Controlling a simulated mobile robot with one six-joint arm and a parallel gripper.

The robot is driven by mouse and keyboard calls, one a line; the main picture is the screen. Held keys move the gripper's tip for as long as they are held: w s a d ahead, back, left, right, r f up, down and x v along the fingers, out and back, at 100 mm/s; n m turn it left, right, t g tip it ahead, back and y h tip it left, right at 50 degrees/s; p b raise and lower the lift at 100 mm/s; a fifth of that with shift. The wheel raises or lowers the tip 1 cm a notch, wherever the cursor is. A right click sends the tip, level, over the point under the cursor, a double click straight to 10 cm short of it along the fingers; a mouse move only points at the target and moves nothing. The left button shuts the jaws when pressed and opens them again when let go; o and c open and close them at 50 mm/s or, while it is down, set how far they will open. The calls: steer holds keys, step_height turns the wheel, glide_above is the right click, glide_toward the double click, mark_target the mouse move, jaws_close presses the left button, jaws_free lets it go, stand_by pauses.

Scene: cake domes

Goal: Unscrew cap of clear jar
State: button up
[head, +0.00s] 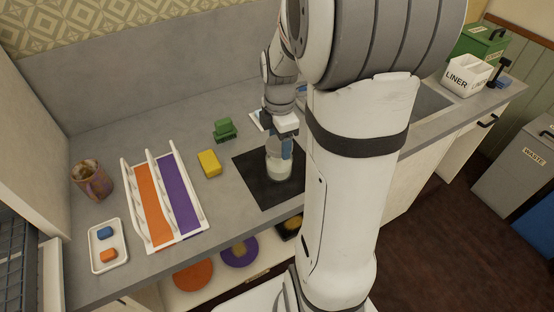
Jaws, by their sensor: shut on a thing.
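The clear jar (278,172), with something pale in its lower part, stands upright on a black mat (256,182) on the counter. My gripper (281,145) reaches down from above and is shut at the jar's top, where the cap sits. The fingers and wrist hide the cap, so I cannot tell how far it is turned. My arm covers the area just right of the jar.
A white rack (137,205) with orange and purple panels stands left, near a yellow block (209,163) and green block (224,130). A mug (91,180) and white tray (108,245) are farther left. A white LINER box (466,76) stands far right.

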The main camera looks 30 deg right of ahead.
steer(key=shift+r+p, duration=0.5)
steer(key=shift+r, duration=0.25)
steer(key=shift+r+p, duration=1.5)
steer(key=shift+r, duration=0.5)
